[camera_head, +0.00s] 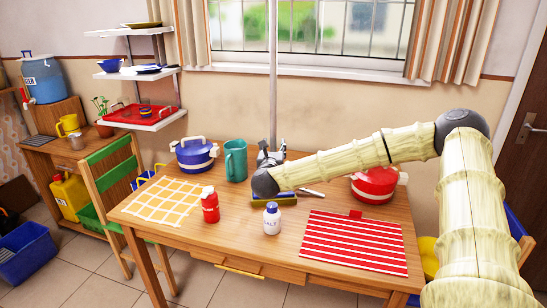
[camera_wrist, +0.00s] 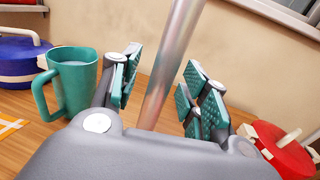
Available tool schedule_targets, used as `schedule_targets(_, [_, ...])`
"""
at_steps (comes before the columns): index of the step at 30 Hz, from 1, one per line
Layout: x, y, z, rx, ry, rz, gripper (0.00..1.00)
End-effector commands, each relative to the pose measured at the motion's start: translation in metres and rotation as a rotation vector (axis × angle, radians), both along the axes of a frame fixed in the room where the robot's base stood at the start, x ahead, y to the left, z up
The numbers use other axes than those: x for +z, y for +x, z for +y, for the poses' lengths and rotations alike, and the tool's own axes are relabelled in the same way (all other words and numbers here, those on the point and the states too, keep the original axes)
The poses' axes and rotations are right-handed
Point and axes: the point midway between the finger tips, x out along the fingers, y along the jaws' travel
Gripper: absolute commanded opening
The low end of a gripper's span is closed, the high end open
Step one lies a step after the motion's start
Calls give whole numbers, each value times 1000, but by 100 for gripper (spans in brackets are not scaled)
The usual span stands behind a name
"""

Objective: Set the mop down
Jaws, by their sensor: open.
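The mop's pale metal pole (camera_head: 273,75) stands upright at the back of the wooden table in the head view. My gripper (camera_head: 271,157) is at the lower part of the pole that shows. In the wrist view the pole (camera_wrist: 172,68) runs between the green-padded fingers of my gripper (camera_wrist: 160,80). The fingers are open, with a gap on both sides of the pole. A yellow and dark blue piece (camera_head: 275,200) lies on the table below my wrist; I cannot tell if it is the mop's head. The pole's lower end is hidden.
A teal mug (camera_head: 236,161) and a blue pot (camera_head: 194,154) stand left of my gripper, a red pot (camera_head: 374,185) right. A red bottle (camera_head: 210,206) and a salt jar (camera_head: 272,219) stand in front. A red striped mat (camera_head: 352,243) lies front right.

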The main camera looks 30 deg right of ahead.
Motion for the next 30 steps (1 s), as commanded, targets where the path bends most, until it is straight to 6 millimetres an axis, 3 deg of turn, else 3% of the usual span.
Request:
schedule_targets(8, [0,1,-1,0,0,0,43])
schedule_targets(15, [0,1,-1,0,0,0,0])
schedule_targets(30, [10,2,-1,-1,0,-4,0])
